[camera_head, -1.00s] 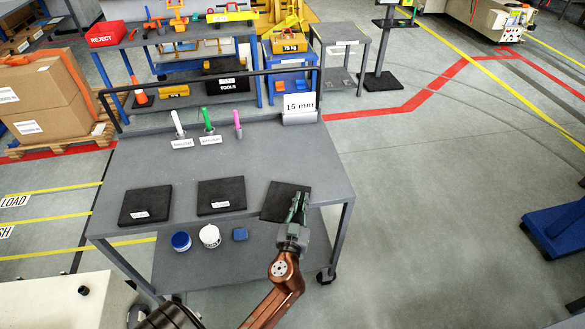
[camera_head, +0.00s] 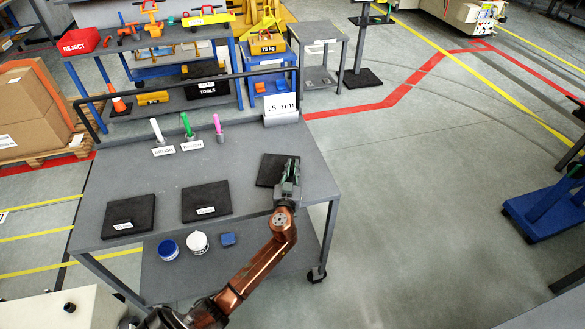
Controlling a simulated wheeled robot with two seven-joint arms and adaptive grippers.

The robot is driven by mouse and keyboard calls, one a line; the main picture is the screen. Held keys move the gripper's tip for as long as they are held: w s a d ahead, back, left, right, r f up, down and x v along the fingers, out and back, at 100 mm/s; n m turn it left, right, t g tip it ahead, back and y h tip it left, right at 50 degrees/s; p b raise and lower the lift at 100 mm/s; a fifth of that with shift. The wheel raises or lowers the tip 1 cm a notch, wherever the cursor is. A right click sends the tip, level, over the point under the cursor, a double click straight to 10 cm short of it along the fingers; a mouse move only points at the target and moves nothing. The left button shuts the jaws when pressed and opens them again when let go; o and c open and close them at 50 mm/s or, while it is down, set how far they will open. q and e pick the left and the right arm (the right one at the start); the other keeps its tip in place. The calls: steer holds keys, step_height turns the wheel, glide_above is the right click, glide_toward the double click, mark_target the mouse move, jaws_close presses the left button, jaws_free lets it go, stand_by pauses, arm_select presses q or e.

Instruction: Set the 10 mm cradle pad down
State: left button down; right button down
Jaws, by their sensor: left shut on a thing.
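A thin dark square pad (camera_head: 270,166) is in my left gripper (camera_head: 287,180), over the right part of the grey cart's top (camera_head: 245,205). The fingers are shut on its right edge and hide part of it. I cannot tell whether it touches the top, and I see no label on it. Two similar dark pads, a left one (camera_head: 128,210) and a middle one (camera_head: 206,197), lie on the cart top. Their front labels are too small to read. A white sign (camera_head: 281,105) at the cart's back right reads "15 mm". My right gripper is out of view.
White, green and pink markers (camera_head: 218,126) stand upright at the cart's back. A back rail (camera_head: 185,84) runs behind them. The lower shelf holds a blue-lidded jar (camera_head: 168,250), a white jar (camera_head: 197,243) and a blue block (camera_head: 228,239). Open floor lies right of the cart.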

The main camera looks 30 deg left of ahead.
arm_select(q)
steer(key=shift+s, duration=0.15)
steer(key=shift+d, duration=0.1)
steer(key=c, duration=2.4)
jaws_free()
steer(key=shift+f, duration=0.15)
steer(key=o, duration=0.4)
steer(key=shift+o, duration=0.2)
steer(key=v, duration=1.2)
